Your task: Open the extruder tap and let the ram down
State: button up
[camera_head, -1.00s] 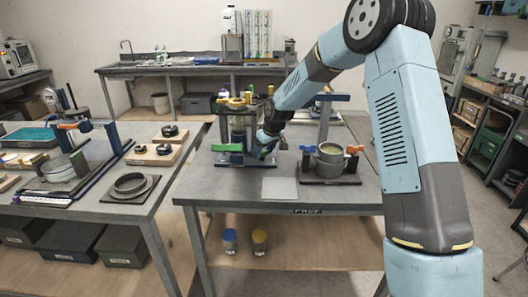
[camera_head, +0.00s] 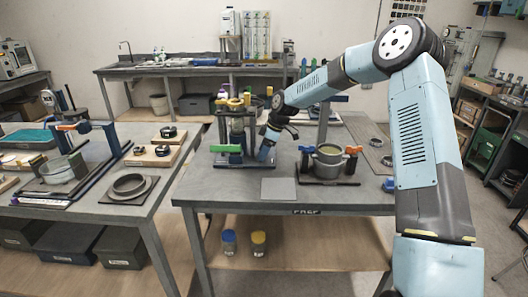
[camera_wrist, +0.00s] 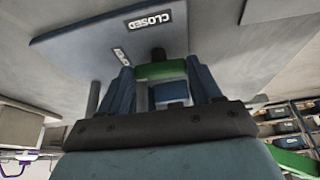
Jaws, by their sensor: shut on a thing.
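The extruder (camera_head: 237,127) stands on the left of the PREP table, with yellow parts on top and a green block (camera_head: 226,148) low at its front left. My gripper (camera_head: 265,152) is at the right side of its base. In the wrist view my gripper (camera_wrist: 163,84) has its two blue fingers either side of a green tap handle (camera_wrist: 160,71) and is shut on it. A blue plate (camera_wrist: 75,40) beyond carries a CLOSED label (camera_wrist: 150,19) and a smaller label (camera_wrist: 120,53), hard to read. The handle lies nearer the smaller label. The ram is not clear.
A grey flat plate (camera_head: 278,189) lies at the front edge. The left table (camera_head: 150,190) holds other fixtures.

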jog(key=shift+w+d+n, duration=0.1)
jog(key=shift+n, duration=0.3)
jog(key=o, duration=1.1)
jog(key=shift+c, duration=0.2)
jog(key=v, duration=1.3)
jog(key=shift+w+r, duration=0.15)
jog(key=shift+r, duration=0.15)
